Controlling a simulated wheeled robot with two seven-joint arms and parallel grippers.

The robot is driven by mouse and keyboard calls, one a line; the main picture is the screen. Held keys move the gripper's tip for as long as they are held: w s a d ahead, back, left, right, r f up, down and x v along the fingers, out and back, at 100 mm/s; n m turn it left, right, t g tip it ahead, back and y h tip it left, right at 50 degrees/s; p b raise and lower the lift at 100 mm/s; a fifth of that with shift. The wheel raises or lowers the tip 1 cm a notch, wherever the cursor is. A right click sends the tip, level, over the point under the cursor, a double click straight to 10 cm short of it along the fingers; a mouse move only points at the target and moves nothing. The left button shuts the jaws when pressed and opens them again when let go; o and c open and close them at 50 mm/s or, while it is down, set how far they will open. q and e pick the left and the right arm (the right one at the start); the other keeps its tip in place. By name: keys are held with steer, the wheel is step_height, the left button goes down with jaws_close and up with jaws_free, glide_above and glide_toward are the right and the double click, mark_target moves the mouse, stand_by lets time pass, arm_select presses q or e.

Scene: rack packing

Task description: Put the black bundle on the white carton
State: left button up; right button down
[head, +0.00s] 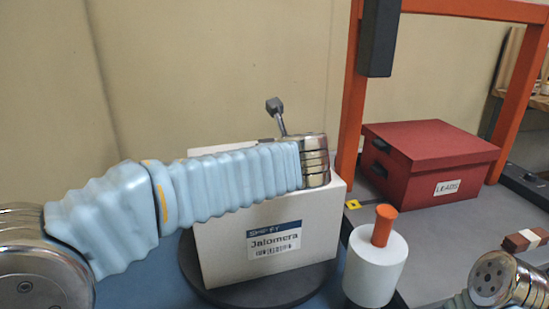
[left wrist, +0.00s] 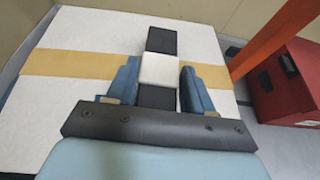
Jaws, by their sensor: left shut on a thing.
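The black bundle (left wrist: 161,41) has a white band around its middle and shows in the left wrist view between the two blue fingers of my left gripper (left wrist: 160,80), which is shut on it. It is over the top of the white carton (left wrist: 75,33), which has a tan tape strip across it. I cannot tell whether the bundle touches the carton. In the head view the white carton (head: 212,248) stands on a dark round stand, and my left arm hides the bundle and the left fingers. My right gripper is not in view.
A dark round turntable (head: 265,293) is under the carton. A white cylinder with an orange knob (head: 372,270) stands close to its right. An orange frame (head: 352,100) rises behind, with a red box (head: 425,150) beyond. A brown-and-white banded block (head: 520,241) lies at right.

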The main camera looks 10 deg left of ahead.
arm_select(q)
steer(key=shift+f, duration=0.25)
steer(key=shift+f, duration=0.15)
steer(key=o, duration=1.2)
steer(key=shift+r, duration=0.25)
steer(key=v, duration=1.2)
